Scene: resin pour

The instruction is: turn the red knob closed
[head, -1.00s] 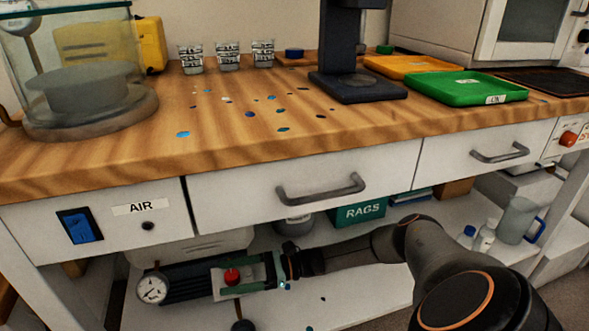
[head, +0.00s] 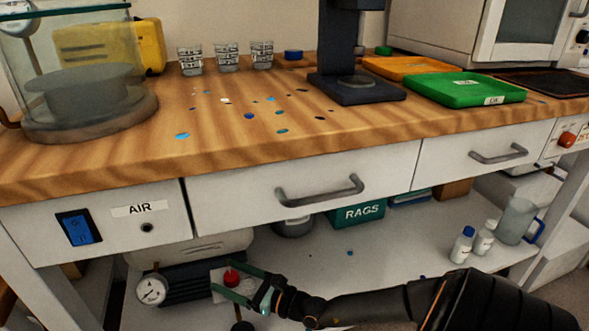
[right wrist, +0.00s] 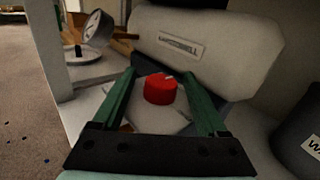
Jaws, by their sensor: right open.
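The red knob (head: 231,277) sits on a pale plate on the compressor unit, on the shelf under the bench. A round pressure gauge (head: 151,290) is to its left. My right gripper (head: 226,277) is open, with its green fingers on either side of the knob. In the right wrist view the red knob (right wrist: 160,88) lies between the two fingertips of the right gripper (right wrist: 157,78), with gaps on both sides. A small pale mark shows on the knob's top. My left gripper is not in view.
The compressor's pale tank (right wrist: 210,47) lies just behind the knob. The bench drawer (head: 300,185) hangs above my right arm. A green rags box (head: 357,214) and white bottles (head: 463,245) stand on the shelf to the right. The shelf's middle is mostly clear.

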